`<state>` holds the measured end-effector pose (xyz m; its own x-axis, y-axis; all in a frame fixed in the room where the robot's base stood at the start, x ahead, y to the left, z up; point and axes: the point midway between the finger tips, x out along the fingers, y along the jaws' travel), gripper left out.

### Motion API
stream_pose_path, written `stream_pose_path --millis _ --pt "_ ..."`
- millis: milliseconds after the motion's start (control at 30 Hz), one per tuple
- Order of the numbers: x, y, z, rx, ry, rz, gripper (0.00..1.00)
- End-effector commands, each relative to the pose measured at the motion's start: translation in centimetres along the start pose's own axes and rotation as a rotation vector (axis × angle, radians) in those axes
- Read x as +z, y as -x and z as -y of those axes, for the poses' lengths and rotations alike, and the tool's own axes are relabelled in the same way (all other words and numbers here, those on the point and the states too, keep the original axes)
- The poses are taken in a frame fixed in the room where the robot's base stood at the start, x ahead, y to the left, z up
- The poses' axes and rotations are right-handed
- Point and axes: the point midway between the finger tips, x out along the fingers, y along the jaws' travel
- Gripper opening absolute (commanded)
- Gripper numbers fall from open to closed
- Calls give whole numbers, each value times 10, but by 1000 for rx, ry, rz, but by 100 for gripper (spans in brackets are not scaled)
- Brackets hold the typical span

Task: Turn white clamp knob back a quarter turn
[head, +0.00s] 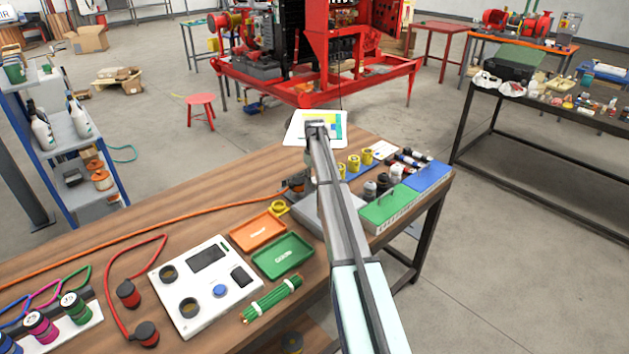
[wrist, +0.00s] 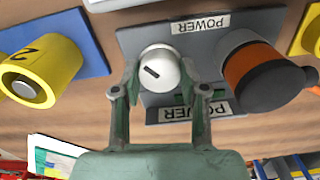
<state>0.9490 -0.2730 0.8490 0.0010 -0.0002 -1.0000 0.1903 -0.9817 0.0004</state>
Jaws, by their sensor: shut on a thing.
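The white clamp knob (wrist: 162,68) is round, with a dark slot mark running diagonally on its face. It sits on a grey plate (wrist: 150,42) with labels reading POWER. My gripper (wrist: 160,76) has one finger on each side of the knob and is shut on it. In the head view my arm runs away from me over the table, and the knob and fingertips are hidden behind it.
In the wrist view, an orange and black connector (wrist: 262,75) stands close right of the knob. A yellow socket marked 2 (wrist: 42,70) is at the left. In the head view, the wooden table (head: 190,225) carries trays, a white panel (head: 205,305) and an orange cable (head: 150,230).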

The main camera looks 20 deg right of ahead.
Motion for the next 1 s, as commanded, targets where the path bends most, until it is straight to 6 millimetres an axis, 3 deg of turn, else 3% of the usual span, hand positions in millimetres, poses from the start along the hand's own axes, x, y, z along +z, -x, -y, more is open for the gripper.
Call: stream_pose_path --millis 333,833,867,900,1000 --pt "1 -2 0 -1 129 4 8" --pt "1 -2 1 -2 145 4 8" --pt "1 -2 1 -2 145 4 53" --pt "1 -2 1 -2 145 3 67" --pt "1 -1 0 -1 145 2 68"
